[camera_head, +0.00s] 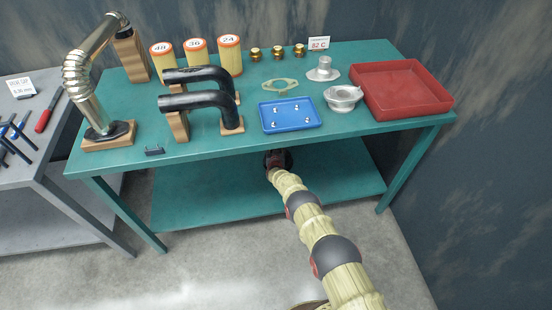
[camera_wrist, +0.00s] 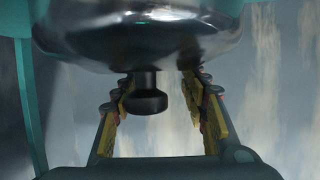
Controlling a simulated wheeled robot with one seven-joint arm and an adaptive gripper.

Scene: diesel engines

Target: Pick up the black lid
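A dark, shiny domed body, which looks like the black lid (camera_wrist: 110,40), fills the top of the wrist view and is cut off by the frame edge. A short stem with a black knob (camera_wrist: 147,100) sticks out from it toward my gripper. My gripper (camera_wrist: 160,88) is open, with one yellow-padded finger on each side of the knob. The knob sits nearer the left finger, and I see a gap on the right. In the head view my arm reaches to the front edge of the bench, and the gripper and lid are hidden beneath the tabletop.
The green bench (camera_head: 350,132) has a lower shelf (camera_head: 195,205). On top are black pipes (camera_head: 205,98), a blue tray (camera_head: 290,128), a red tray (camera_head: 400,92), metal parts and several filters. A grey table (camera_head: 50,160) with tools stands left. A green leg (camera_wrist: 32,100) rises at left.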

